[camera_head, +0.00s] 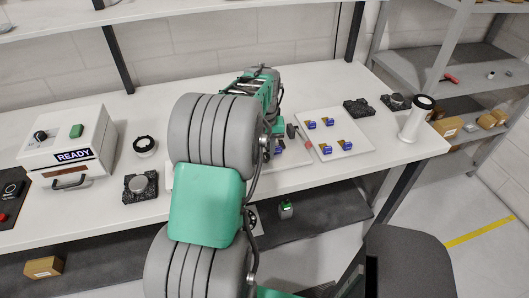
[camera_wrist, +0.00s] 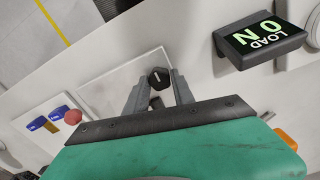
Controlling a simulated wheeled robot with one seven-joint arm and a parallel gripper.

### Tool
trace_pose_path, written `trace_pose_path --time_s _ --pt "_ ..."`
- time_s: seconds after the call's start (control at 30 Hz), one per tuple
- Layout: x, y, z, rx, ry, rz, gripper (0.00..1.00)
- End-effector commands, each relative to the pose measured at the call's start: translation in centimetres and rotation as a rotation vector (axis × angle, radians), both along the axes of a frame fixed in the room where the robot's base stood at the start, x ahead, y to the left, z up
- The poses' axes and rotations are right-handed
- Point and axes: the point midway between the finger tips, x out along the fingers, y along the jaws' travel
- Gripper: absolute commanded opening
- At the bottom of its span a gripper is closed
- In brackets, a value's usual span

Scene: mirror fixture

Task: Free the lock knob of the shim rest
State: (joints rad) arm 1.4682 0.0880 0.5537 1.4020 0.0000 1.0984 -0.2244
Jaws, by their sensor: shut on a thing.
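A black faceted knob (camera_wrist: 158,77) with a white line on its top shows in the wrist view. The two grey fingers of my gripper (camera_wrist: 158,92) are on either side of it and shut on it. The white plate (camera_wrist: 108,88) lies beneath and beside the knob. In the head view my arm hides the fingertips and the knob.
A red ball (camera_wrist: 73,117) and blue pieces (camera_wrist: 38,124) are left of my gripper. In the head view a white tray (camera_head: 345,147) holds several blue pieces. A white box reading "READY" (camera_head: 68,140) stands left; a white cylinder (camera_head: 413,124) stands at the right end.

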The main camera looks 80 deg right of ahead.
Motion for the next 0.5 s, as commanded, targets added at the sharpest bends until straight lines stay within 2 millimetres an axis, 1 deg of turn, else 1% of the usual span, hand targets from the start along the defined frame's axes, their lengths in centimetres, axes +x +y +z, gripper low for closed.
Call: trace_pose_path --time_s 0.03,0.13,0.37,0.43,0.5 --pt "0.0 -0.1 0.1 -0.003 0.0 0.0 0.31" --pt "0.0 -0.1 0.1 -0.002 0.0 0.0 0.39" --pt "0.0 0.0 0.1 -0.001 0.0 0.0 0.39" --pt "0.0 -0.1 0.5 -0.002 0.0 0.0 0.39" --pt "0.0 -0.2 1.5 -0.006 -0.001 0.0 0.39"
